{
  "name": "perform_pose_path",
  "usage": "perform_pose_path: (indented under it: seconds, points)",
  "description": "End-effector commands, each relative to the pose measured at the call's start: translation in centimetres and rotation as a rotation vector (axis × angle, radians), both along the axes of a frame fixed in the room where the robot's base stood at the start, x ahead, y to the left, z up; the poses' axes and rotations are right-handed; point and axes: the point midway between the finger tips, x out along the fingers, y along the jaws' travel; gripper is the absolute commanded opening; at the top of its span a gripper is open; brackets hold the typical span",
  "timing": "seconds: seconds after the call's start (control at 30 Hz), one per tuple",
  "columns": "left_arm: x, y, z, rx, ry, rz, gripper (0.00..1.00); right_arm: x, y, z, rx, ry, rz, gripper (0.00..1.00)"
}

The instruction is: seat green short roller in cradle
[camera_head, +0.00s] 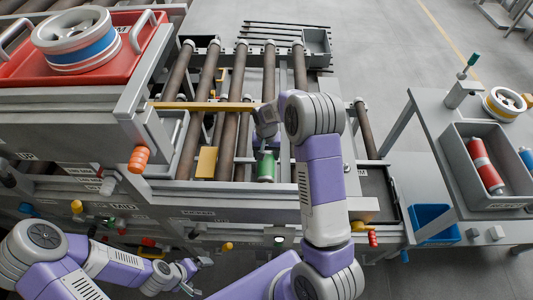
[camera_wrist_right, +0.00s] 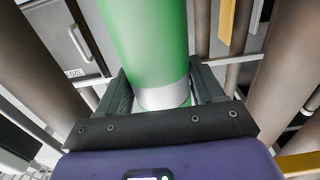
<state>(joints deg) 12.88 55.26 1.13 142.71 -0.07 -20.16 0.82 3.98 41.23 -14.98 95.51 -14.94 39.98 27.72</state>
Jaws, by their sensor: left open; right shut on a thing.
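The green short roller (camera_head: 266,166) is over the bed of brown rollers, near its front rail in the head view. My right gripper (camera_head: 267,143) is shut on it; the arm partly covers the gripper. In the right wrist view, the green roller (camera_wrist_right: 147,40) runs up from between the two fingers (camera_wrist_right: 160,92), its silver end band near the palm. I cannot tell whether the roller touches the cradle, and no cradle stands out clearly. My left gripper (camera_head: 199,272) is open and empty at the lower left, in front of the machine.
Long brown rollers (camera_head: 233,95) lie on both sides of the green one. A yellow bar (camera_head: 205,106) crosses the bed. A grey bin (camera_head: 478,188) with a red roller (camera_head: 486,165) and a blue tray (camera_head: 432,222) are at right. A red tray (camera_head: 20,67) holds a wheel (camera_head: 80,45).

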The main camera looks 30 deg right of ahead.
Motion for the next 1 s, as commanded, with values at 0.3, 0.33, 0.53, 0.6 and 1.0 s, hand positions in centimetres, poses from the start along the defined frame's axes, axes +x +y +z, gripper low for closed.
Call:
perform_pose_path:
  seconds: [0.3, 0.33, 0.53, 0.6, 1.0]
  points:
    - [0.0, 0.0, -0.4, 0.0, 0.0, 0.0, 0.97, 0.1, 0.0, -0.5, 0.0, -0.004, 0.0, 0.0]
    - [0.0, 0.0, -0.5, 0.0, 0.0, 0.0, 0.97, 0.1, 0.0, -0.5, 0.0, -0.004, 0.0, 0.0]
    - [0.0, 0.0, -0.7, 0.0, 0.0, 0.0, 0.97, 0.1, 0.0, -0.9, 0.0, -0.004, 0.0, 0.0]
    - [0.0, 0.0, -0.8, 0.0, 0.0, 0.0, 0.97, 0.1, 0.0, -1.0, 0.0, -0.004, 0.0, 0.0]
    - [0.0, 0.0, -0.9, 0.0, 0.0, 0.0, 0.97, 0.1, 0.0, -1.2, 0.0, -0.002, 0.0, 0.97]
